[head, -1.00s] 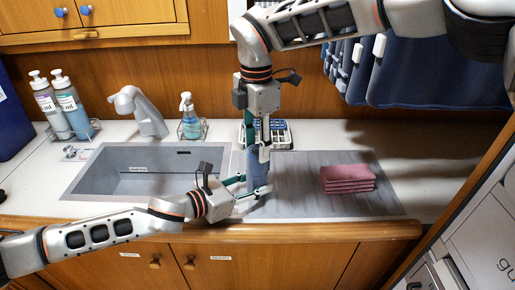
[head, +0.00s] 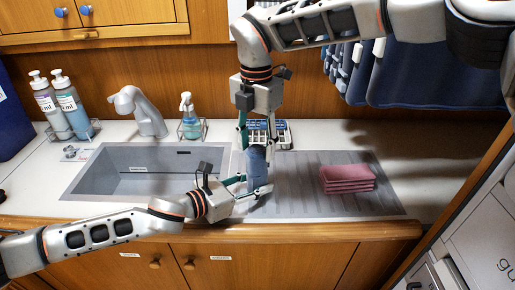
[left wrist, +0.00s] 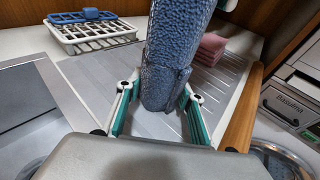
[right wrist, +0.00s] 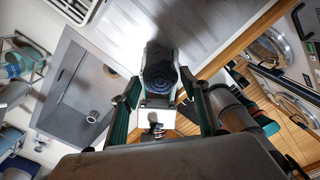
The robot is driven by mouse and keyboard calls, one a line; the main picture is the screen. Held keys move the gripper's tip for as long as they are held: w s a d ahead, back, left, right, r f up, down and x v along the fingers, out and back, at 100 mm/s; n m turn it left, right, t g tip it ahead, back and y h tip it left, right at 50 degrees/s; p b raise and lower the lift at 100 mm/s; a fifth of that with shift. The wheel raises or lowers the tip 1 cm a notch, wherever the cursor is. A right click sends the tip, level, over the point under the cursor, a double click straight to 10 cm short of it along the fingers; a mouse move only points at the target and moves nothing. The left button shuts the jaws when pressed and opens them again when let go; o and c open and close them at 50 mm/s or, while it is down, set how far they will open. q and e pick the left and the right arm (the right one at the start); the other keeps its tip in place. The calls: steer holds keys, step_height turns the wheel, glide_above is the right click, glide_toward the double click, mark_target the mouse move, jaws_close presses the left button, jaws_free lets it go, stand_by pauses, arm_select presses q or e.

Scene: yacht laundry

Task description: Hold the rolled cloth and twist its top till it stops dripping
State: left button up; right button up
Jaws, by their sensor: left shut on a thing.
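The rolled blue cloth (head: 257,172) stands upright near the front of the counter, beside the sink's right edge. My left gripper (head: 256,190) comes in from the left and is shut on its lower part. In the left wrist view the textured roll (left wrist: 172,55) lies between the left fingers. My right gripper (head: 260,143) points down from above with its fingers spread to either side of the cloth's top. In the right wrist view the spiral top end (right wrist: 160,72) shows between these open fingers, with gaps at the sides. No drips can be made out.
The grey sink (head: 100,178) lies left of the cloth, with a tap (head: 140,108) behind it. Folded pink cloths (head: 347,178) lie on the ribbed drainboard (head: 310,203) to the right. A white rack (head: 280,135) stands behind. Blue cloths (head: 425,75) hang at the back right.

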steer(key=shift+r, duration=2.55)
arm_select(q)
steer(key=o, duration=1)
steer(key=shift+s+a, duration=0.1)
steer(key=shift+v, duration=3.1)
